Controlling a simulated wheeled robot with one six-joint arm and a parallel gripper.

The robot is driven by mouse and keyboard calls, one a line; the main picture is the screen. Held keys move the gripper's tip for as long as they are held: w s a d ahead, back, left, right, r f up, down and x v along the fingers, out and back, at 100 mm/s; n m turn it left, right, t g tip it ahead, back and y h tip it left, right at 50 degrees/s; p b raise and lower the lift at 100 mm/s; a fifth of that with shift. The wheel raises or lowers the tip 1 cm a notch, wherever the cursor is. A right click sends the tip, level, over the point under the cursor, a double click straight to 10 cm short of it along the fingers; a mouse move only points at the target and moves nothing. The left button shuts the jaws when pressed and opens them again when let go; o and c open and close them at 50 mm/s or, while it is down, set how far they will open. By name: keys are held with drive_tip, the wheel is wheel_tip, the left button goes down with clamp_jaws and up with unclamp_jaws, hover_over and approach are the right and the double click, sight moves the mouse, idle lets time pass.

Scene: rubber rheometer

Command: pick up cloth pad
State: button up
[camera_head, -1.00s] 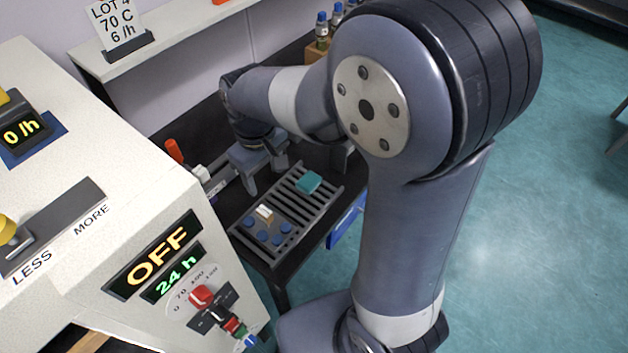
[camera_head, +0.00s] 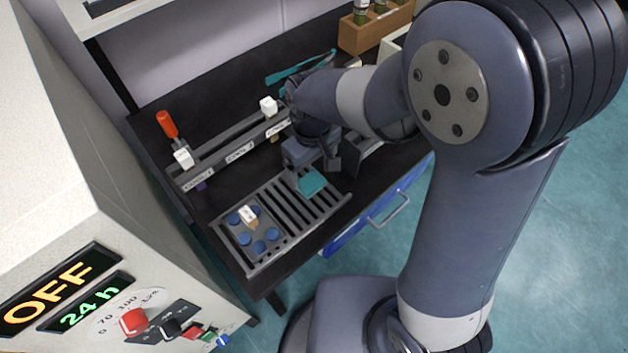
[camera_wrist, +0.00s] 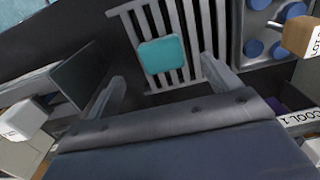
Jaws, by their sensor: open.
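The cloth pad is a small teal square (camera_head: 311,183) lying on the slatted part of a grey rack (camera_head: 322,212). In the wrist view the pad (camera_wrist: 162,55) lies on the grey slats, ahead of my fingers and between their lines. My gripper (camera_wrist: 165,85) is open and empty there, with one finger on each side. In the head view my gripper (camera_head: 318,172) is just behind the pad, and the arm hides part of it. I cannot tell its exact height above the rack.
Left of the pad, a plate with several blue discs (camera_head: 245,238) holds a small tagged block (camera_head: 249,216). Behind stands a labelled rail (camera_head: 230,150) with white blocks and a red handle (camera_head: 167,124). A wooden box of bottles (camera_head: 375,28) is at the back. The OFF machine (camera_head: 60,200) is left.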

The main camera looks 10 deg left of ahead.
sight(311, 181)
drive_tip(key=shift+w+a+f+p, duration=0.1)
drive_tip(key=shift+f+p, duration=0.05)
drive_tip(key=shift+f, duration=1.25)
drive_tip(key=shift+a+f+p, duration=0.1)
drive_tip(key=shift+f+p, duration=0.05)
drive_tip(key=shift+f, duration=1.25)
drive_tip(key=shift+c, duration=0.5)
drive_tip(key=c, duration=1)
drive_tip(key=shift+o, duration=0.2)
wheel_tip(311, 181, up, 10)
